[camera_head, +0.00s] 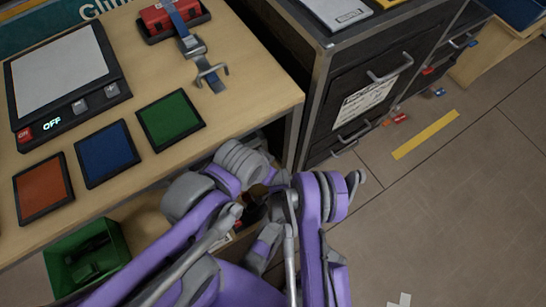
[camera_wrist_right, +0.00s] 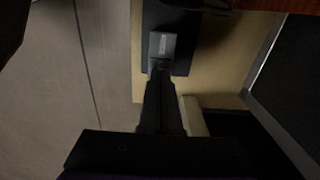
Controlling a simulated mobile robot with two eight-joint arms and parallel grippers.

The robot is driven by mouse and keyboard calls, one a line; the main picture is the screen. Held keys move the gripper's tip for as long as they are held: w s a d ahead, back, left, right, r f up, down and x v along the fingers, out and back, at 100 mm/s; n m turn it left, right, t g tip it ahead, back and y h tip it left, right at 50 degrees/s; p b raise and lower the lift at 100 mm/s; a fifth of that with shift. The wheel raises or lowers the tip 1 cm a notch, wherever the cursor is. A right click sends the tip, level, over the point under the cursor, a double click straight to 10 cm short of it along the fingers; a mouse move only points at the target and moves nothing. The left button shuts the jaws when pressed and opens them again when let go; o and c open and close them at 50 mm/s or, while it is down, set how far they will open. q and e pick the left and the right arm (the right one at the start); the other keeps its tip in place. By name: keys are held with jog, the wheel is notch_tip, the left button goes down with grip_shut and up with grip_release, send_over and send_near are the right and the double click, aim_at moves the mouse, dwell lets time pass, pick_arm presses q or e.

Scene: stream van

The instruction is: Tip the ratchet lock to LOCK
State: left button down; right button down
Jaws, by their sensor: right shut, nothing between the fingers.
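The ratchet lock (camera_head: 191,45) is a metal buckle on a blue strap near the back edge of the wooden bench in the head view. The strap runs up over a red block in a dark holder (camera_head: 166,18); a metal hook (camera_head: 211,75) lies at its lower end. Which way the lock is tipped is too small to tell. My right gripper (camera_wrist_right: 160,72) is shut and empty in the right wrist view, its tip at a small grey labelled piece (camera_wrist_right: 163,46) on a dark panel. I cannot identify that piece. My left gripper cannot be made out.
A scale (camera_head: 62,72) and the red mat (camera_head: 43,188), blue mat (camera_head: 106,153) and green mat (camera_head: 171,120) lie on the bench. A dark drawer cabinet (camera_head: 350,75) stands right of it. A green bin (camera_head: 86,262) is below. Open floor lies to the right.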

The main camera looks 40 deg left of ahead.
notch_tip(320, 180, up, 6)
jog(key=p, duration=0.3)
jog(key=shift+f, duration=0.15)
dwell(0.6)
